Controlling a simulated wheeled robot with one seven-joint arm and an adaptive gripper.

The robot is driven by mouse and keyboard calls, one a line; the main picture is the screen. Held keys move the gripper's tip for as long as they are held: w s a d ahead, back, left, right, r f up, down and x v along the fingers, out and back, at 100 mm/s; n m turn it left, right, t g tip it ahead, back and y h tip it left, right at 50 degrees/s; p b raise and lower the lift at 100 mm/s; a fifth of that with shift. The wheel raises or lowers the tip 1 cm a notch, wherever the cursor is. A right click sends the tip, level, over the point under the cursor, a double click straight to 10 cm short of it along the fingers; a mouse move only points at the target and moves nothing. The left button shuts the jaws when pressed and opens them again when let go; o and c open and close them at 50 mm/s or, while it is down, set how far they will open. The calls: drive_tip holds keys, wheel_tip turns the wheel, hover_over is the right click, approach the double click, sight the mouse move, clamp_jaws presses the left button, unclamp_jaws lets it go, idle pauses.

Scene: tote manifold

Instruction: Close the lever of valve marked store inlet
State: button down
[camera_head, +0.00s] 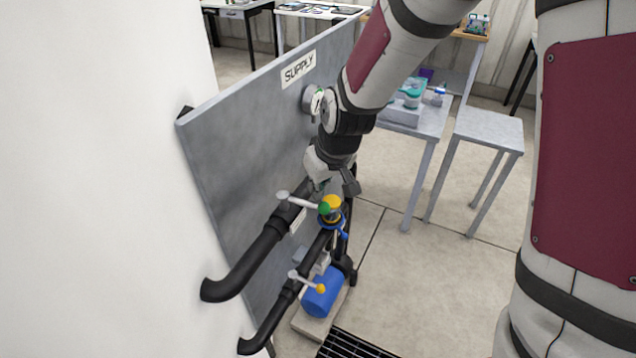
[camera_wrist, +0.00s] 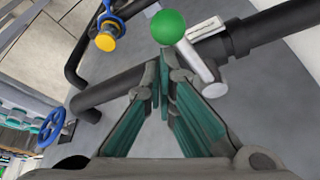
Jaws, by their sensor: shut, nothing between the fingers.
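A grey lever (camera_head: 300,201) with a green ball knob (camera_head: 324,208) is on the upper black pipe (camera_head: 262,250). It points across the pipe. In the wrist view the green knob (camera_wrist: 168,27) and the lever's grey shaft (camera_wrist: 197,62) are just beyond my fingertips. A white label plate (camera_wrist: 207,28) lies beside it; its text is unreadable, so I cannot tell which valve is store inlet. A second lever (camera_head: 306,282) with an orange knob is on the lower pipe. My gripper (camera_head: 336,182) is shut and empty, above the green knob; its fingertips (camera_wrist: 164,82) show no clear contact.
A grey panel (camera_head: 232,135) with a SUPPLY sign (camera_head: 298,68) stands behind the pipes, carrying a gauge (camera_head: 311,100). A yellow-capped valve with blue parts (camera_wrist: 106,36) and a blue handwheel (camera_wrist: 57,128) are close by. A blue cylinder (camera_head: 322,293) sits low.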

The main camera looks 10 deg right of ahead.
drive_tip(key=shift+s+a, duration=0.1)
drive_tip(key=shift+s, duration=0.45)
idle(0.4)
wheel_tip(320, 180, up, 9)
drive_tip(key=s+a+p, duration=0.2)
drive_tip(key=p, duration=0.3)
drive_tip(key=shift+s+r+p, duration=0.2)
drive_tip(key=shift+s+p, duration=0.15)
drive_tip(key=shift+s, duration=0.05)
